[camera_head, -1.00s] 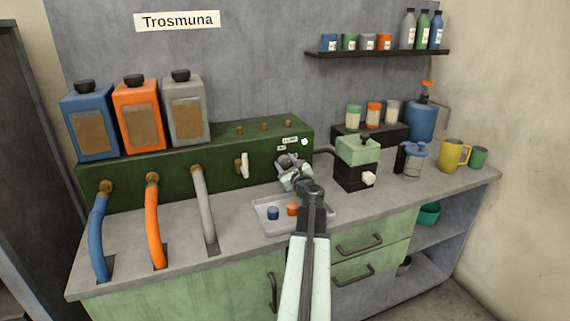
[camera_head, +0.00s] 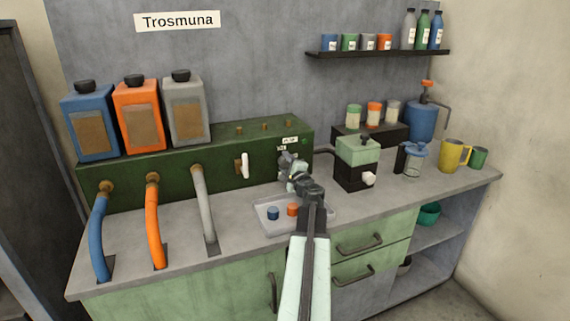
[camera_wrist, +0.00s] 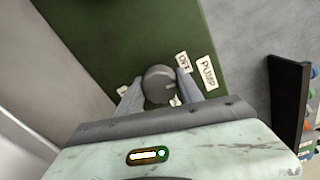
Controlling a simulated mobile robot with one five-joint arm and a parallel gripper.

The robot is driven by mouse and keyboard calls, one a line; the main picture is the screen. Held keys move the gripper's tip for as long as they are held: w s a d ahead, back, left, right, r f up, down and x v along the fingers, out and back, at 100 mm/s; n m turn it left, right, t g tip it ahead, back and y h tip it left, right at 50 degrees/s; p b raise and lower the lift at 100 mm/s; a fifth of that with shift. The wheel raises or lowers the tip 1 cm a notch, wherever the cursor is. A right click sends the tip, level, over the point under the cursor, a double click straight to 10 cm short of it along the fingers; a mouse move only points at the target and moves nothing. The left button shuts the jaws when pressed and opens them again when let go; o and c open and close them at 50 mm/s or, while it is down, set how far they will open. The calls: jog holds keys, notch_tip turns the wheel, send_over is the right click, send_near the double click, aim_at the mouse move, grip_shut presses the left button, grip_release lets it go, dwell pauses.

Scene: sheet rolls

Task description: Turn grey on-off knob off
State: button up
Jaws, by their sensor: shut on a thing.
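The grey on-off knob (camera_wrist: 158,80) is on the green machine front in the wrist view, between the two fingers of my gripper (camera_wrist: 160,90). The fingers are shut on it from both sides. A pale mark on the knob points to the right, toward the label OFF (camera_wrist: 183,63). A PUMP label (camera_wrist: 207,71) is beside it. In the head view my gripper (camera_head: 287,160) is at the right end of the green machine (camera_head: 215,160) and mostly hides the knob. A small round lamp (camera_head: 304,141) above the knob looks dark green, unlit.
A tray (camera_head: 262,226) with a blue and an orange piece lies below my gripper. A black and green grinder-like box (camera_head: 356,176) stands close to the right. A white lever (camera_head: 245,165) is on the machine front to the left. Bottles and hoses are further left.

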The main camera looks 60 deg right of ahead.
jog(key=shift+n, duration=0.7)
jog(key=o, duration=1.4)
jog(key=v, duration=0.8)
jog(key=shift+w, duration=0.1)
